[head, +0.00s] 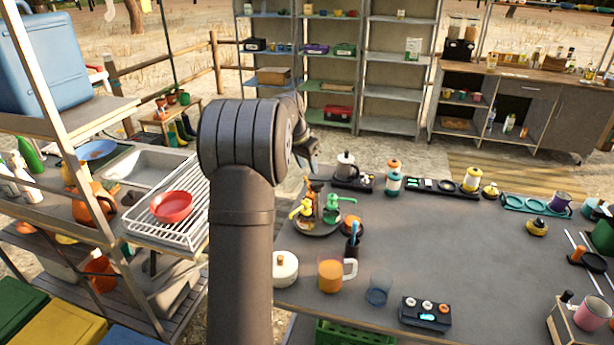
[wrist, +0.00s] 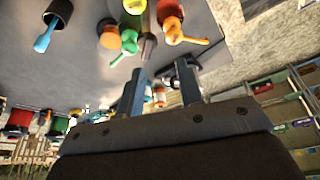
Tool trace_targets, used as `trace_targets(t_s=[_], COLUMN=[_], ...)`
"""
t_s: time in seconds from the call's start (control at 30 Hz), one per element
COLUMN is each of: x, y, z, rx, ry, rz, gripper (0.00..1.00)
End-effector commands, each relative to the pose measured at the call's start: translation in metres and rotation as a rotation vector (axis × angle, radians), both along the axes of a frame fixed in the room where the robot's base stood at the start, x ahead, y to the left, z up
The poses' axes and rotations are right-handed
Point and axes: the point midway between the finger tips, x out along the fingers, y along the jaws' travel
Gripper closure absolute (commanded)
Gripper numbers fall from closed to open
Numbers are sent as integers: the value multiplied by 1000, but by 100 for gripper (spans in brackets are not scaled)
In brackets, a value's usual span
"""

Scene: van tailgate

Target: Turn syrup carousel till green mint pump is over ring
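The syrup carousel (head: 316,229) is a dark round base on the table's left part, bearing several pumps. The green mint pump (head: 332,208) stands on its right side; in the wrist view it shows as a green body and spout (wrist: 129,40). A yellow pump (head: 302,210) is on its left side, and an orange-bodied pump (wrist: 170,14) shows in the wrist view. I cannot make out the ring for certain. My gripper (wrist: 161,70) is open and empty, its two blue fingers apart. In the head view it (head: 312,164) is above and behind the carousel, partly hidden by my arm.
An orange cup (head: 351,224) and a dark pen-like holder (head: 353,244) stand close right of the carousel. An orange-filled jug (head: 331,274) and white pot (head: 285,269) are in front. A kettle (head: 346,166) stands behind. The table's middle is clear.

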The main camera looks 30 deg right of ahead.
Motion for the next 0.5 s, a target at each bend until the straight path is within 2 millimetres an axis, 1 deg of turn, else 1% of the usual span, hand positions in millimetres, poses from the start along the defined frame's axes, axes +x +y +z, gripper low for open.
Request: trace_targets(t_s=[0.03, 0.1, 0.23, 0.3, 0.37, 0.43, 0.5], x=[6, 7, 6, 5, 4, 3, 2], y=[8, 18, 34, 40, 43, 44, 43], z=[20, 44, 79, 91, 98, 100, 97], rx=[-5, -8, -23, -31, -35, -39, -39], ry=[-1, 0, -2, -4, -6, -6, -6], rz=[-68, -185, -364, -430, -468, -491, -500], gripper=[66, 66, 66, 66, 66, 66, 66])
